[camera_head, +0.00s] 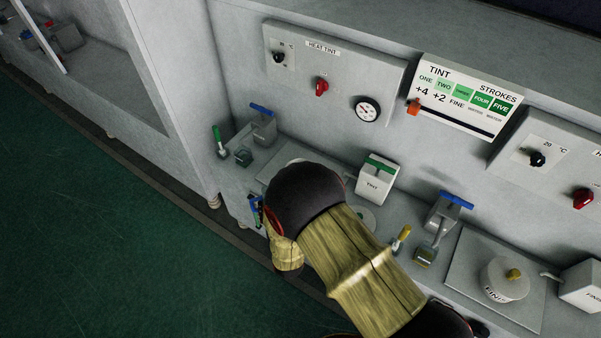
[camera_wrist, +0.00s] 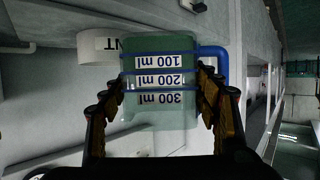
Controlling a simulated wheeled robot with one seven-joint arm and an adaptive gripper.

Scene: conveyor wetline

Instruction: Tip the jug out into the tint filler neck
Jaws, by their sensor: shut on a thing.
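In the wrist view my gripper (camera_wrist: 158,92) is shut on a clear greenish jug (camera_wrist: 160,108), one finger on each side. The jug has a blue band and a blue handle (camera_wrist: 214,53); its 100, 200 and 300 ml labels read upside down in this picture. I cannot tell how far it is tilted, or its contents. A white round piece marked "NT" (camera_wrist: 97,45) is beside the jug's upper left; it may be the tint filler neck. In the head view my arm hides the gripper and most of the jug. A white TINT box (camera_head: 371,187) with a green stripe stands behind my arm.
A HEAT TINT panel (camera_head: 345,75) and a TINT STROKES card (camera_head: 463,97) are on the wall. Blue-handled valves (camera_head: 263,125) stand on the ledge left and right. A FINISH pot (camera_head: 503,282) is at right. Green floor (camera_head: 120,240) is open at left.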

